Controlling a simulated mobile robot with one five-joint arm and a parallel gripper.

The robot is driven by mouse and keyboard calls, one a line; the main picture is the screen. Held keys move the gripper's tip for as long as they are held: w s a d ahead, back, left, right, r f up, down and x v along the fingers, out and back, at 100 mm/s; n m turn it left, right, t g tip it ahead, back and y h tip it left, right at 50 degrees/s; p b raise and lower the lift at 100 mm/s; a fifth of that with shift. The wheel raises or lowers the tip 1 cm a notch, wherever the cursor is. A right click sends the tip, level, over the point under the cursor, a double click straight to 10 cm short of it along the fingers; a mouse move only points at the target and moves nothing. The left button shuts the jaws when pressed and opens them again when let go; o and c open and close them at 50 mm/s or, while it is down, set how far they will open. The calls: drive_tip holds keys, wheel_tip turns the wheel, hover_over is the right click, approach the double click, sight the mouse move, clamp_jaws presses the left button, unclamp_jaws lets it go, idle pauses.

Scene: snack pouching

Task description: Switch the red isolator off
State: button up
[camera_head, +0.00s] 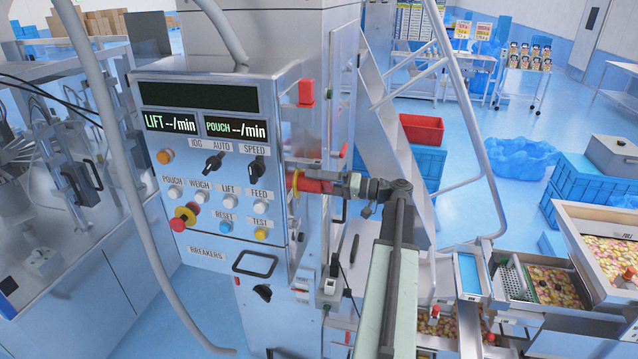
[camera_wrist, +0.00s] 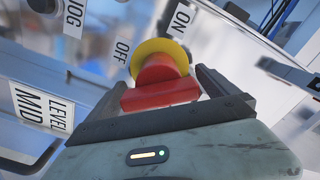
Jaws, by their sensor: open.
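The red isolator is a red bar handle on a yellow round collar. In the wrist view the red isolator (camera_wrist: 160,92) stands between the two dark jaws of my gripper (camera_wrist: 156,84). The jaws are open, one on each side of the handle; I cannot tell whether they touch it. An ON label (camera_wrist: 182,19) and an OFF label (camera_wrist: 122,52) sit by the collar. In the head view the isolator (camera_head: 312,185) sticks out from the right side of the control cabinet. My gripper (camera_head: 343,187) comes to it from the right. Which label the handle points to is unclear.
The cabinet front (camera_head: 215,160) has knobs, buttons and a red-yellow stop button (camera_head: 182,218). Another red part (camera_head: 306,92) sits above the isolator. A grey hose (camera_head: 125,180) hangs at left. A sloping metal frame (camera_head: 395,130) stands behind my arm, with candy bins (camera_head: 575,215) at right.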

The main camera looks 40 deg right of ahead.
drive_tip(key=c, duration=1.4)
drive_tip(key=shift+o, duration=0.2)
